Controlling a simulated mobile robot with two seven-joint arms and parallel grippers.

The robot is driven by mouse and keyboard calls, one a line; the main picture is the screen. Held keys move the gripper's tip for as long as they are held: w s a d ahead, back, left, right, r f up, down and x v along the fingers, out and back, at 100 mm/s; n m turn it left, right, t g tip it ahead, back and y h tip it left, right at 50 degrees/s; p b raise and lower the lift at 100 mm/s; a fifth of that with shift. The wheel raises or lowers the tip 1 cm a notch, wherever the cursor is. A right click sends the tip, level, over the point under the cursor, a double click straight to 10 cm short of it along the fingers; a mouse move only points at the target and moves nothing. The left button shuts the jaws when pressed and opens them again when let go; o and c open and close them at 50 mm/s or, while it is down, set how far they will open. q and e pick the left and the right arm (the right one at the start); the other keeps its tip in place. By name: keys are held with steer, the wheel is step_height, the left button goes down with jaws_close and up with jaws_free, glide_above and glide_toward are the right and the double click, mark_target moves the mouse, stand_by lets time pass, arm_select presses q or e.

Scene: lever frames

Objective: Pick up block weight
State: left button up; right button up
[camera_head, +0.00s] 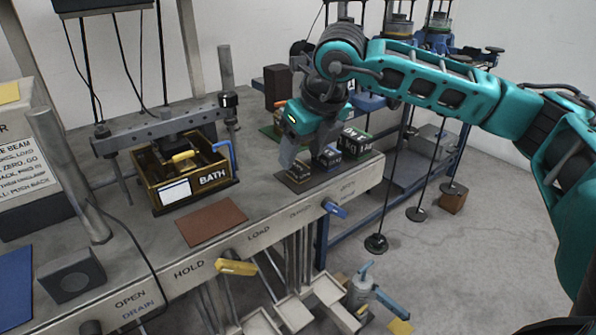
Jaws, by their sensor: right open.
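Several block weights sit in a row on a dark mat (315,180) near the table's right end. A dark brown block (299,168) is nearest, a blue block (329,157) is beside it, and a green block (357,142) with white lettering is farthest right. My right gripper (288,158) points down, just above and left of the brown block. It is open, and its arm partly covers the blocks. I cannot tell whether a finger touches the brown block. My left gripper is not in view.
A yellow-black BATH box (210,186) stands under a grey beam (160,122) on the left. A bare brown plate (211,221) lies at front centre. Blue (335,209) and yellow (237,267) levers stick out along the front edge. A tall brown block (277,86) stands behind my gripper.

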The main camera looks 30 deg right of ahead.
mark_target(298, 165)
steer(key=x, duration=0.3)
steer(key=shift+d+f, duration=0.1)
steer(key=shift+f, duration=0.1)
jaws_close()
stand_by(0.3)
